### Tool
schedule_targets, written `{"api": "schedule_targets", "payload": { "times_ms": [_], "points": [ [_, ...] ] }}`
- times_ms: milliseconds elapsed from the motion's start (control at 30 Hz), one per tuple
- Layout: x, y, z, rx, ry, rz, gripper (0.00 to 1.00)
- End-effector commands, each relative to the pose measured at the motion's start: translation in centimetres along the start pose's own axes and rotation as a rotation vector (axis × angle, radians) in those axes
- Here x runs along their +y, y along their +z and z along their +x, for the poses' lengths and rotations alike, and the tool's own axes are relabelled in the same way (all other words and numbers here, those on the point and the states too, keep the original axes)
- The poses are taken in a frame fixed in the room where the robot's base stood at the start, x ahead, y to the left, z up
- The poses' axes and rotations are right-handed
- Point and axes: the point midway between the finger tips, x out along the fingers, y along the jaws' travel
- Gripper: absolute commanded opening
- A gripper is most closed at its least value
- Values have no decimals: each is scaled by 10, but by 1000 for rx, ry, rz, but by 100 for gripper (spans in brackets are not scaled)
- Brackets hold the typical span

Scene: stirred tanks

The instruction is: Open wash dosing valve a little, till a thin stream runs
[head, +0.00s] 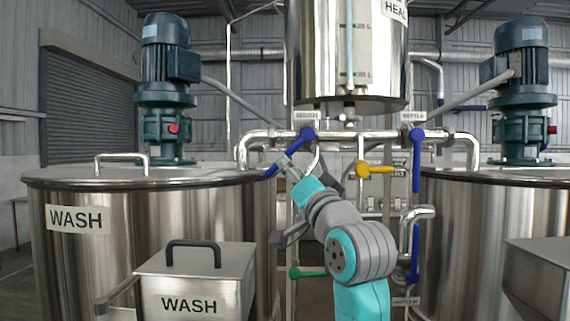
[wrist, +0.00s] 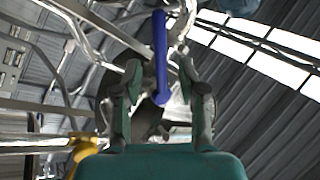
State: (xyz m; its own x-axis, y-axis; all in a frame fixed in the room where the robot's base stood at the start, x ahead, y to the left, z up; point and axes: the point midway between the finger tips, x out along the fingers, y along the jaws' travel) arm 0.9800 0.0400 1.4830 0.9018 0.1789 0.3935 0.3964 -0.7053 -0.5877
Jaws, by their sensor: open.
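The wash dosing valve has a blue lever (head: 290,152) on the pipe below the header tank, under a small label too blurred to read surely. The lever slants from its hub at upper right down to the left, its lower end by the wash tank's rim. My gripper (head: 287,166) is at the lever's lower part. In the wrist view the blue lever (wrist: 160,55) shows between the two spread fingers of my gripper (wrist: 159,75). The fingers are open, and I cannot tell whether either touches it. No stream is visible; the outlet is partly hidden by my arm.
The wash tank (head: 150,205) stands left, with a lidded WASH box (head: 195,285) before it. A yellow lever (head: 376,169) and a hanging blue lever (head: 417,155) are to the right. A green lever (head: 307,273) is below. Pipes crowd the middle.

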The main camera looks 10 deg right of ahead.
Motion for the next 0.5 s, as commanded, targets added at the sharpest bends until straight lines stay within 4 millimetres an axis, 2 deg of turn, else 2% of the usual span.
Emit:
{"api": "schedule_targets", "payload": {
  "times_ms": [33,200,333,500],
  "points": [
    [1,0,-11,0,1,0,41],
    [0,0,-40,0,0,1,41],
    [0,0,-54,-1,0,1,41],
    [0,0,-62,-1,0,1,41]
  ]
}}
